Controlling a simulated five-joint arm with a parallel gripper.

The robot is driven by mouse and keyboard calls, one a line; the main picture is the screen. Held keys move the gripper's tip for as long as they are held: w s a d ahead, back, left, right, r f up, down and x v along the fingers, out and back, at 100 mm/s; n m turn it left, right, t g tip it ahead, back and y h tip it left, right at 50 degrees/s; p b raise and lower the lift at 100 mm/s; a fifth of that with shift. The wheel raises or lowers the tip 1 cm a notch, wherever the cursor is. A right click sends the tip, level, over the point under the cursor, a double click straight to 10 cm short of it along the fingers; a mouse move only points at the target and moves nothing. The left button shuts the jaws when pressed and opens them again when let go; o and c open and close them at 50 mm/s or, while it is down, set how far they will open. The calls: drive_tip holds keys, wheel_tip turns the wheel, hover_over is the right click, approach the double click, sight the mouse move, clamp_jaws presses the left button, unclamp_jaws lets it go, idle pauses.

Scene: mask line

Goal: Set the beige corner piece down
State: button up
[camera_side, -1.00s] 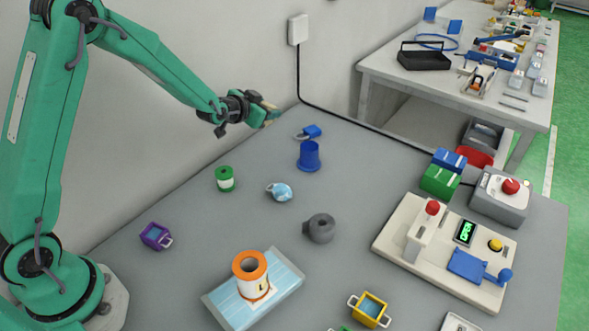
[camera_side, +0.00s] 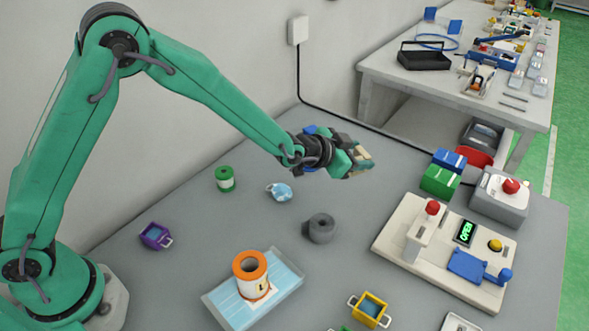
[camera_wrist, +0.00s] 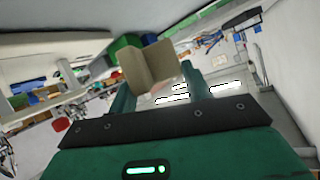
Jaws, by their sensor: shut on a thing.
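My gripper (camera_side: 360,160) is shut on the beige corner piece (camera_side: 364,153) and holds it in the air above the grey table, towards its back. In the wrist view the corner piece (camera_wrist: 149,64) shows as an angled tan part with two walls, between the two green fingers of my gripper (camera_wrist: 158,92). It is tilted in that view. In the side view the fingers hide part of it.
A green box (camera_side: 439,181) and a blue box (camera_side: 450,159) stand to the right of my gripper. The cream machine (camera_side: 400,245) with a red knob and an OPEN display is at the right. A grey roll (camera_side: 321,229) and an orange-white spool (camera_side: 250,270) stand nearer the front. The table between is clear.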

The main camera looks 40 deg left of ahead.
drive_tip(key=shift+m+h, duration=0.3)
drive_tip(key=shift+s+d+f, duration=0.25)
drive_tip(key=shift+d+f, duration=0.55)
drive_tip(key=shift+f, duration=0.3)
drive_tip(key=shift+s+d+f, duration=0.25)
drive_tip(key=shift+d+f, duration=0.55)
drive_tip(key=shift+f, duration=0.25)
drive_tip(key=shift+f, duration=1.95)
drive_tip(key=shift+f, duration=0.1)
drive_tip(key=o, duration=1)
drive_tip(key=shift+o, duration=0.2)
drive_tip(key=shift+s, duration=0.1)
